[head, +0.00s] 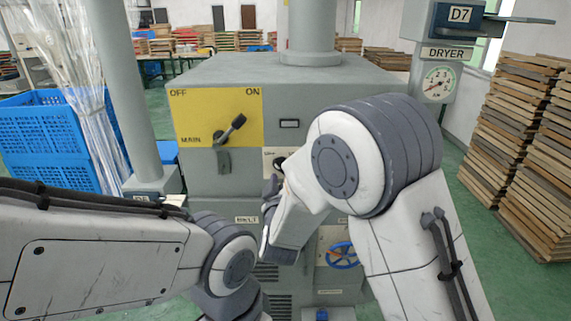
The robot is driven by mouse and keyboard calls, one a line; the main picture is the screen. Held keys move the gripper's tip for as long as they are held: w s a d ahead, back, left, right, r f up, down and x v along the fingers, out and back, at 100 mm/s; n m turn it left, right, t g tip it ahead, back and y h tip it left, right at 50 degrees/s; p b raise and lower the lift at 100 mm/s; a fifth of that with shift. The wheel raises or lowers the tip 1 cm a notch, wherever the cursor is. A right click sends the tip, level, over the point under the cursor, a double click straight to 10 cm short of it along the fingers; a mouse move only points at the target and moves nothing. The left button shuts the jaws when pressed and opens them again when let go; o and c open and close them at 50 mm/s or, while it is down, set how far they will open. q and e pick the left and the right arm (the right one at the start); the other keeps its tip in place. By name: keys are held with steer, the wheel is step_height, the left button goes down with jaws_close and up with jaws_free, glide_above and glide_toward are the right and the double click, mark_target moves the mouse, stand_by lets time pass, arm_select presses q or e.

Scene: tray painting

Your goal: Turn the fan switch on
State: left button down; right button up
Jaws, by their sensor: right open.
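A grey machine cabinet (300,78) stands in front of me. A small pale switch plate (270,158) with a dark knob (279,163) sits below its yellow panel. The plate's lettering is too small to read surely, and my right arm hides part of it, so I cannot tell whether it is the fan switch or how it is set. My right gripper (270,195) is open, just below the plate, partly hidden by its own wrist. I cannot tell whether it touches anything. My left arm enters from the left; its gripper is out of view.
The yellow panel (190,110) reads OFF, ON and MAIN; its black lever (231,128) points up right towards ON. A blue-and-orange handwheel (342,256) sits lower right. A DRYER gauge (438,83) and stacked wooden trays (520,120) stand right, blue crates (40,125) left.

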steer(key=shift+w, duration=1)
steer(key=shift+c, duration=0.3)
